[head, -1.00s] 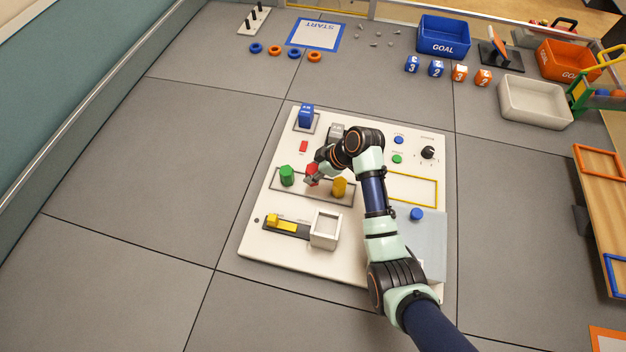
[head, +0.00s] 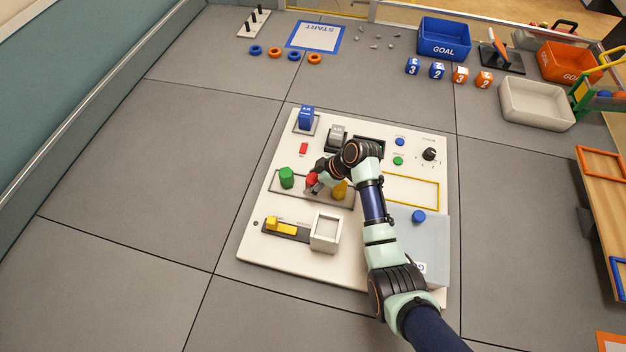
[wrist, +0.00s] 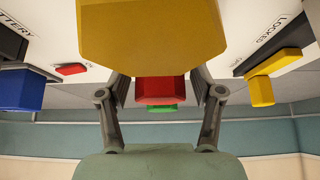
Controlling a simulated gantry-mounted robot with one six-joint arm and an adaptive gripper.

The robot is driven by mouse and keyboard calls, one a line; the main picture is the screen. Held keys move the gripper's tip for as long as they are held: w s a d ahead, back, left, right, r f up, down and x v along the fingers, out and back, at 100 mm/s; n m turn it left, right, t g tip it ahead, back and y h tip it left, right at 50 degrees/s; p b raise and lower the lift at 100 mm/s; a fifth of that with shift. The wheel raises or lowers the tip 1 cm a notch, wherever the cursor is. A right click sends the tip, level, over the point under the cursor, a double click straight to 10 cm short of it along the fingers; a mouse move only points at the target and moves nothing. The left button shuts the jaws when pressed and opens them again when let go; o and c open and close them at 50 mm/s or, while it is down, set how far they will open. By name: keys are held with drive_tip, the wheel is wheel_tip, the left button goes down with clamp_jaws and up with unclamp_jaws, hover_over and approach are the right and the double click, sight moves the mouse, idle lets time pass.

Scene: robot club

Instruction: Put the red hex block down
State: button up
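In the wrist view the red block (wrist: 160,90) sits between the fingertips (wrist: 160,82), looking level. The yellow block (wrist: 150,35) is large in front and covers part of the red block and fingertips. The green block (wrist: 160,107) shows behind. Whether the red block's underside touches the panel is hidden.
My arm crosses the panel's right part. The floor left of the panel is clear.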

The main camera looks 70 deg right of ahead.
drive_tip(key=shift+s+r, duration=0.1)
drive_tip(key=shift+r, duration=0.3)
drive_tip(key=p+v, duration=0.3)
drive_tip(key=v, duration=0.8)
drive_tip(key=shift+s+d+r+p, duration=0.15)
drive_tip(key=shift+r+p, duration=0.1)
drive_tip(key=shift+p, duration=0.15)
drive_tip(key=w+a+r+t+h, duration=0.1)
drive_tip(key=w+a+r, duration=0.3)
drive_tip(key=w+a, duration=0.6)
drive_tip(key=w+a+r+t+h, duration=0.1)
drive_tip(key=w+a+r, duration=0.5)
drive_tip(key=a, duration=0.7)
drive_tip(key=a+r+t, duration=0.1)
drive_tip(key=a+r, duration=0.2)
drive_tip(key=a, duration=0.3)
drive_tip(key=s+a+r+m+t, duration=0.1)
drive_tip(key=a+r, duration=0.2)
drive_tip(key=a, duration=0.3)
drive_tip(key=a+r+t+y, duration=0.1)
drive_tip(key=a+r+t, duration=0.1)
drive_tip(key=a, duration=0.5)
drive_tip(key=shift+s+r, duration=0.25)
drive_tip(key=shift+r, duration=0.6)
